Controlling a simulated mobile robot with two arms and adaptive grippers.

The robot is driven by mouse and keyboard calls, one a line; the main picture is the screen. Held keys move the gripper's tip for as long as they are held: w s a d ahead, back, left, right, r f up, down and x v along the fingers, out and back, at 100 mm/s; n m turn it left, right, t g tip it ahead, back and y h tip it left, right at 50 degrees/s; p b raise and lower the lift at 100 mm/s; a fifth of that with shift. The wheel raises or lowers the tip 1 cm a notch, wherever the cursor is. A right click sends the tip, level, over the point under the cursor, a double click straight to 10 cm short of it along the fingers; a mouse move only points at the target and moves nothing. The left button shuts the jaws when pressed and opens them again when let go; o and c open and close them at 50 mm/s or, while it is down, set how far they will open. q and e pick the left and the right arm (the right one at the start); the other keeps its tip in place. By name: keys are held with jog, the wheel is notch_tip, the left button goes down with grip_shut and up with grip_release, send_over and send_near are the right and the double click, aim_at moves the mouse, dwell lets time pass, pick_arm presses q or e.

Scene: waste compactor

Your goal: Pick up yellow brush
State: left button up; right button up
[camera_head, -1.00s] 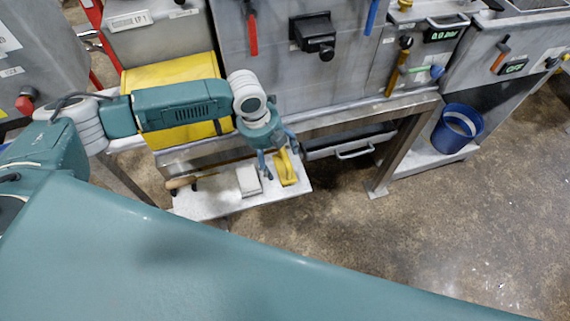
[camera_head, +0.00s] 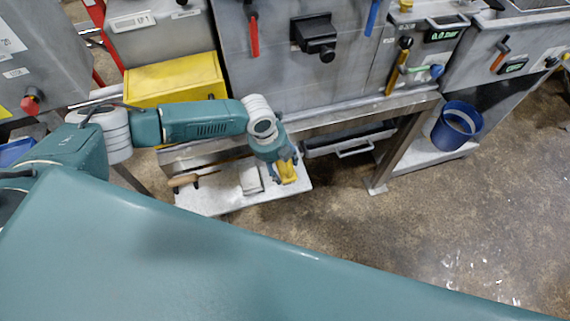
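The yellow brush (camera_head: 288,171) lies on the right part of a low light-grey shelf (camera_head: 228,202). Its upper part is hidden by my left gripper (camera_head: 285,167). The gripper points down over the brush, with its fingers at the brush's sides. The fingers look spread around it, but whether they touch it cannot be told. My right gripper is out of the picture.
A grey-white block (camera_head: 250,178) lies just left of the brush. A wooden-handled tool (camera_head: 184,180) lies farther left. A yellow box (camera_head: 175,80) and the machine front (camera_head: 280,70) stand behind. A blue bucket (camera_head: 457,126) is at right. The right floor is clear.

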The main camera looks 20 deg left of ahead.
aim_at(281, 166)
pick_arm(q)
jog(key=c, duration=0.7)
notch_tip(281, 166, up, 20)
jog(key=b, duration=0.2)
jog(key=shift+b, duration=0.3)
